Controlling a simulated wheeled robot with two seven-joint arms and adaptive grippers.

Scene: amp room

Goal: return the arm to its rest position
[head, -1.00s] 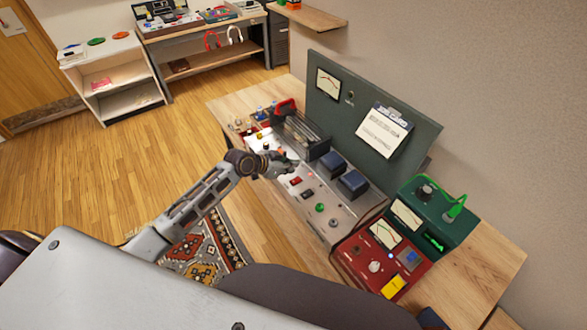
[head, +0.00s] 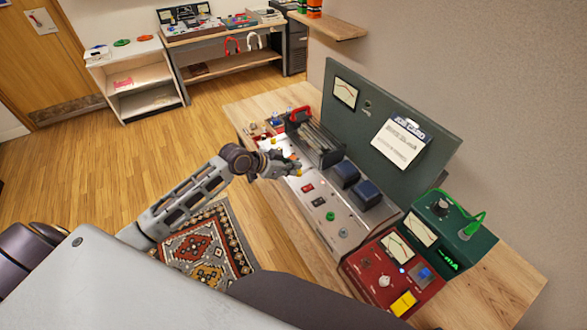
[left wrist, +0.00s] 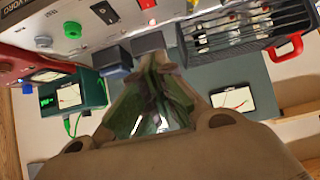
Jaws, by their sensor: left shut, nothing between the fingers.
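My left gripper (head: 292,168) is shut and empty. In the head view it hangs over the front part of the silver control panel (head: 318,200), near the black ribbed unit (head: 318,146) with the red handle. I cannot tell whether it touches the panel. In the left wrist view the gripper fingers (left wrist: 155,95) are together, with the panel's switches and the ribbed unit (left wrist: 240,35) beyond them. My left arm (head: 190,195) reaches in from the lower left over the floor and rug. My right gripper is not in view.
A dark green upright board (head: 385,95) with a meter and clipboard stands behind the panel. A red meter box (head: 380,275) and a green box (head: 450,215) sit at the right on the wooden bench (head: 490,290). Open floor (head: 110,160) lies to the left, with a patterned rug (head: 205,250).

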